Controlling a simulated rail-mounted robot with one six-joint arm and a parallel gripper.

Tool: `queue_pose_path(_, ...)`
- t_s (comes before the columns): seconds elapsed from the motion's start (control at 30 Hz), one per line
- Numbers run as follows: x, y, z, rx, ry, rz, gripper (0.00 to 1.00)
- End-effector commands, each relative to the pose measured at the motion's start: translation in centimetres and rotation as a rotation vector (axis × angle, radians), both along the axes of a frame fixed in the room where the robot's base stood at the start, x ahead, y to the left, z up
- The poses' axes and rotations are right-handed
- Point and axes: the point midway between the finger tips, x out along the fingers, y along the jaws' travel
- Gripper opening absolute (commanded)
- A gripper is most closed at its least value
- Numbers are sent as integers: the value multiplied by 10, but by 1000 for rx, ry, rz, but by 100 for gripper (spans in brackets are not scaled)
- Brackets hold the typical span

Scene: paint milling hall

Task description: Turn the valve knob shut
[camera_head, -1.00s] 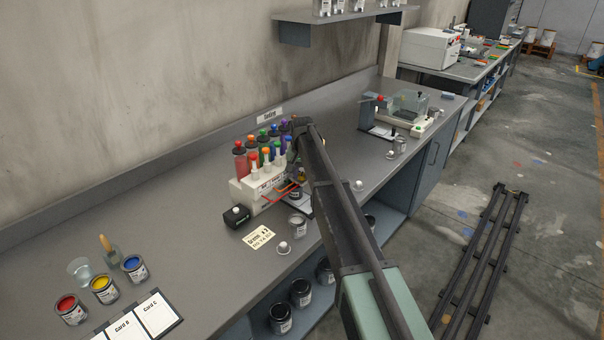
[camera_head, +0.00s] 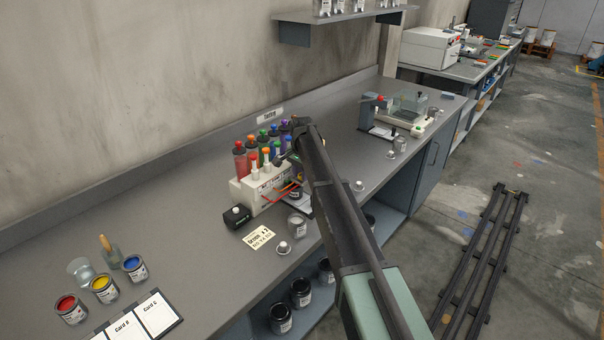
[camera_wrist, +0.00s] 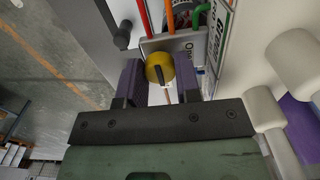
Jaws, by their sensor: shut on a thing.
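The valve knob (camera_wrist: 152,74) is yellow with a dark bar across its face. It shows in the wrist view in front of a grey plate (camera_wrist: 186,44), where red, orange and green tubes run. My gripper (camera_wrist: 160,78) has one purple finger on each side of the knob and is shut on it. The dark bar points roughly up and down in the wrist view. In the head view my arm and wrist hide the knob, at the right end of the white dispenser rack (camera_head: 248,195).
Several colored bottles (camera_head: 240,163) stand in the rack close beside my wrist.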

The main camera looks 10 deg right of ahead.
Motion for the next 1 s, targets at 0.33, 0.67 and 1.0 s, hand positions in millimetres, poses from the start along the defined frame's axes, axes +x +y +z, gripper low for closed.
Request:
queue_pose_path(0.33, 0, 0, 0, 0, 1, -2, 33)
queue_pose_path(0.67, 0, 0, 0, 0, 0, -1, 57)
queue_pose_path(1.0, 0, 0, 36, 0, 0, 0, 57)
